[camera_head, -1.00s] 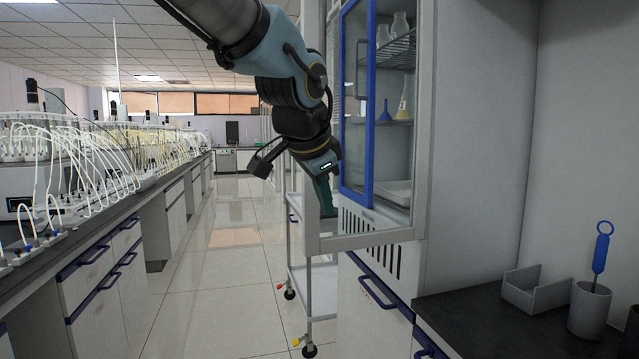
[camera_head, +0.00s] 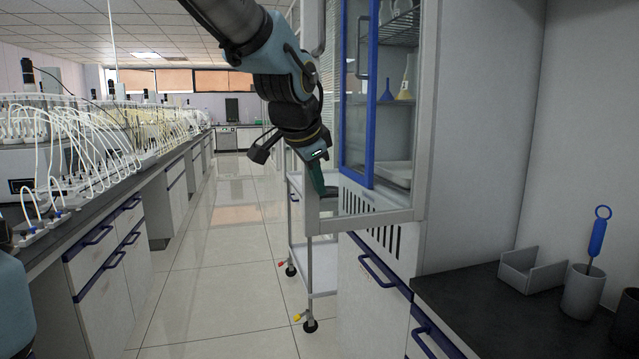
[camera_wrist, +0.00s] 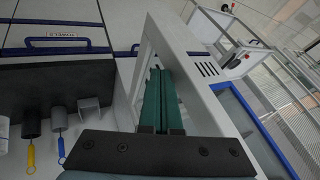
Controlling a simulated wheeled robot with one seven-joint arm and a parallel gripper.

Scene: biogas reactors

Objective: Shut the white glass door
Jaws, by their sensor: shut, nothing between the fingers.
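The white-framed glass door (camera_head: 365,221) stands open at the right of the aisle, on the tall cabinet (camera_head: 480,120). Its white frame also shows in the wrist view (camera_wrist: 205,95), around my fingers in the picture. My gripper (camera_head: 319,184) is at the lower left part of this frame in the head view. Its green fingers are shut together with nothing between them, as the wrist view (camera_wrist: 160,75) shows. I cannot tell whether they touch the frame. A blue-framed glass door (camera_head: 358,150) overlaps the white frame in the head view.
A wheeled white trolley (camera_head: 318,280) stands in the aisle close behind the door. A dark counter (camera_head: 490,310) at the right holds a grey holder (camera_head: 530,272) and a cup (camera_head: 583,292). A bench with tubed reactors (camera_head: 80,150) lines the left. The aisle floor (camera_head: 220,260) is clear.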

